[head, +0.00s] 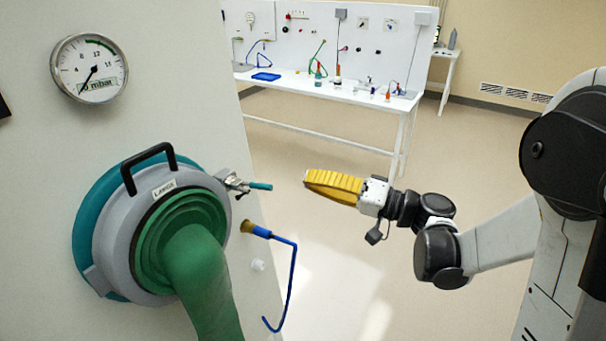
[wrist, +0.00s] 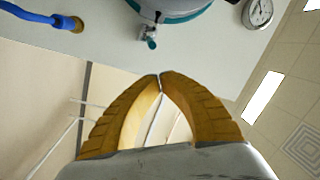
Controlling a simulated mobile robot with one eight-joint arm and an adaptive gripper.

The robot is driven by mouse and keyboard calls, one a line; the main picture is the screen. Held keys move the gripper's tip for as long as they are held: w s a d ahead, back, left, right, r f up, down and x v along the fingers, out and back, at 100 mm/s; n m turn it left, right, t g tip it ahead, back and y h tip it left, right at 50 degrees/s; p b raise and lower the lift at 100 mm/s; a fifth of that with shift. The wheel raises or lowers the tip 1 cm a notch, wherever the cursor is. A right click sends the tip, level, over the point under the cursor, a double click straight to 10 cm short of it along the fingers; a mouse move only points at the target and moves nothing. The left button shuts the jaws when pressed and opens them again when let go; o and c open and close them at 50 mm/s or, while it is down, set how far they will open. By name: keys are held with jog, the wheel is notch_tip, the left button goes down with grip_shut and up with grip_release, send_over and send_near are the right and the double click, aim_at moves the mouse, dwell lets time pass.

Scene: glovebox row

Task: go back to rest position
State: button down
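My gripper (head: 306,181) is in the middle of the head view, its yellow ribbed fingers pointing left toward the glovebox wall. In the wrist view my gripper (wrist: 160,76) shows both yellow fingers curved together, their tips touching or nearly so. Nothing shows between the fingers. The gripper is in free air, apart from the glovebox port (head: 180,235) with its green glove (head: 200,285). The port also shows upside down at the top of the wrist view (wrist: 172,12).
A pressure gauge (head: 89,68) is on the glovebox wall. A metal clamp with a teal handle (head: 260,186) and a blue hose (head: 293,270) stick out toward my gripper. A white bench (head: 345,92) with small items stands behind. Open floor (head: 350,250) lies below my arm.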

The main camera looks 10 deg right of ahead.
jog(key=s+f+g+h+b, duration=0.3)
jog(key=s+f+h, duration=0.6)
jog(key=s, duration=0.1)
jog(key=s+d+f+h+b, duration=0.1)
jog(key=s+d+f+h, duration=0.1)
jog(key=s+d, duration=0.3)
jog(key=s+d+f+h+b, duration=0.1)
jog(key=s+d+f+h, duration=0.1)
jog(key=s+d+h, duration=0.3)
jog(key=shift+f+t, duration=0.3)
jog(key=shift+t, duration=0.1)
